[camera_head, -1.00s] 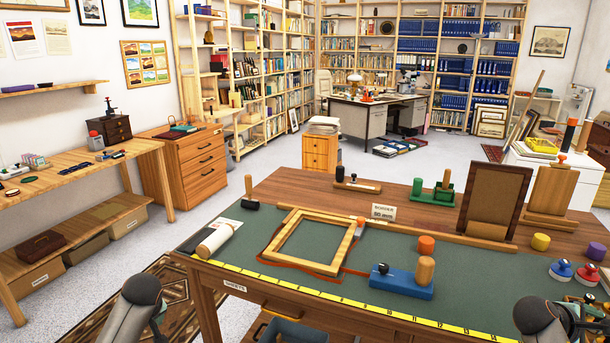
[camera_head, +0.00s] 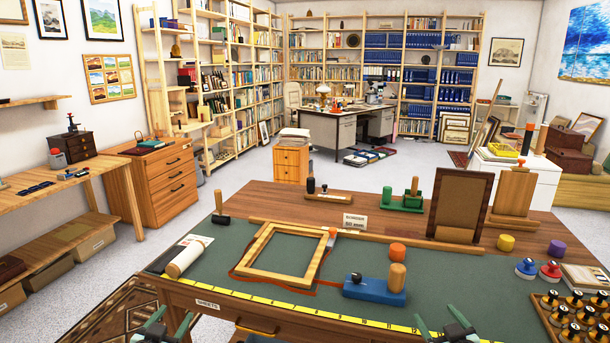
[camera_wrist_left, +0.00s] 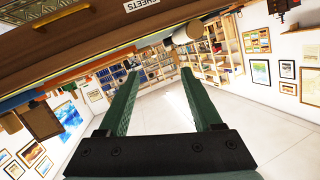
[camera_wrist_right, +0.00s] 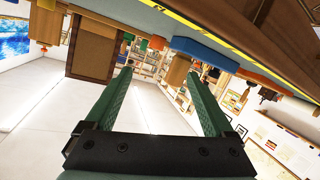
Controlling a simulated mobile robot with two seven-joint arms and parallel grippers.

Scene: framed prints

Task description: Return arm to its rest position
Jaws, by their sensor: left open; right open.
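My left gripper (camera_head: 165,322) is at the bottom of the head view, in front of the workbench's front edge. It is open and empty, and its two green fingers stand apart in the left wrist view (camera_wrist_left: 163,95). My right gripper (camera_head: 440,322) is at the bottom right of the head view, by the yellow measuring strip. It is open and empty too, as the right wrist view (camera_wrist_right: 158,90) shows. The workbench (camera_head: 400,235) has a green mat on top. A light wooden frame (camera_head: 285,255) lies flat on the mat, with a reddish-brown strap around it.
A blue block tool (camera_head: 372,292), orange and yellow pucks, and a white roll (camera_head: 187,258) lie on the bench. A brown framed panel (camera_head: 462,203) stands at its back right. A tray of several black-and-gold bottles (camera_head: 570,318) sits at the right.

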